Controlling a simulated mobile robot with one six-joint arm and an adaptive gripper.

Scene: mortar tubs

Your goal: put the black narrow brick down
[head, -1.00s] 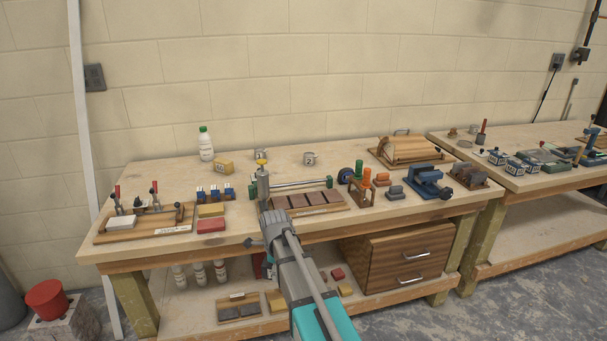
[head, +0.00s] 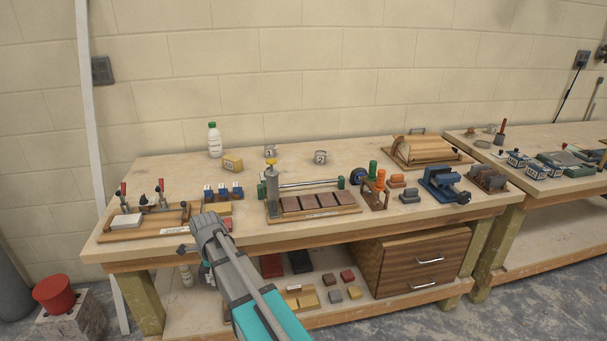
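My arm reaches up from the bottom of the head view to the front left edge of the workbench (head: 240,238). Its wrist end hides most of my gripper (head: 186,248); only a small dark piece shows at its left, in front of the bench edge. I cannot tell whether that piece is a finger or the black narrow brick. No black narrow brick can be made out clearly, and the fingertips cannot be seen.
A clamp board with a white block (head: 126,221) lies left of my wrist. A wooden tray of brown bricks (head: 352,208) lies to the right. A red brick (head: 228,224) is partly hidden by my wrist. Small bricks and a black container (head: 300,262) are on the lower shelf.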

